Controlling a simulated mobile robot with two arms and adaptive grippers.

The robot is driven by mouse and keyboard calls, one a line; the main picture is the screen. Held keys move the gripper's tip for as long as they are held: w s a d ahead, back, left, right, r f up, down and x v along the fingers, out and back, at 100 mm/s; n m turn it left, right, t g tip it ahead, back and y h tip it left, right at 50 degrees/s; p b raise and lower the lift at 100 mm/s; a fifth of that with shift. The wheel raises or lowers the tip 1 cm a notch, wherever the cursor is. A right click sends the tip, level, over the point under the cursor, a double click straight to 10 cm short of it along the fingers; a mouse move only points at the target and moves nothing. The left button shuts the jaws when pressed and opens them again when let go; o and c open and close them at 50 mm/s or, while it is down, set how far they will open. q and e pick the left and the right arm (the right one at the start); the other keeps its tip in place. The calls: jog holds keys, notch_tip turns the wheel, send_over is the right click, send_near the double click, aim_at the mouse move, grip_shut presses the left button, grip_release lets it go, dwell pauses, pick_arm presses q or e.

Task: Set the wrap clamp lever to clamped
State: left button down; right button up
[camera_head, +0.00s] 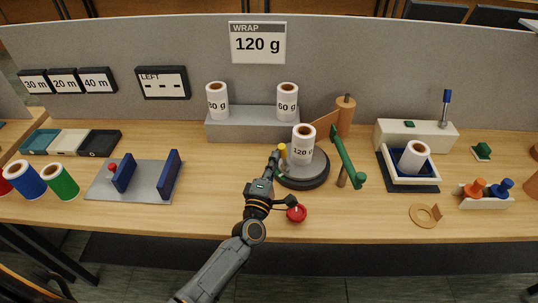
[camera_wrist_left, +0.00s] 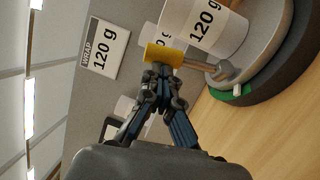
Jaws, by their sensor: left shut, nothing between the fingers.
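The wrap clamp lever has a yellow knob (camera_head: 282,150) and stands at the left side of the round grey turntable (camera_head: 312,178). In the left wrist view the yellow knob (camera_wrist_left: 166,53) is just beyond the fingertips, and a thin arm runs from it to a grey pivot (camera_wrist_left: 222,71) by a green mark (camera_wrist_left: 236,91). The white 120 g roll (camera_head: 303,146) stands upright on the turntable. My left gripper (camera_head: 273,158) is shut and empty. Its fingertips (camera_wrist_left: 161,72) are at the knob; I cannot tell whether they touch it. My right gripper is not in view.
A green swing arm (camera_head: 347,158) stands right of the turntable. A red button (camera_head: 296,213) is close to my left wrist. The WRAP 120 g sign (camera_head: 257,43) hangs on the panel.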

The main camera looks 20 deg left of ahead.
aim_at(282, 151)
pick_arm(q)
jog(key=shift+w+d+r+m+g+p, duration=0.25)
jog(key=shift+w+d+r+p, duration=0.2)
jog(key=shift+w+p, duration=0.3)
jog(key=shift+w+d+r+m+g+p, duration=0.15)
jog(key=shift+w+d+r+g+p, duration=0.25)
jog(key=shift+w+p, duration=0.3)
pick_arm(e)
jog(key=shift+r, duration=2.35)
pick_arm(q)
jog(key=shift+s, duration=0.1)
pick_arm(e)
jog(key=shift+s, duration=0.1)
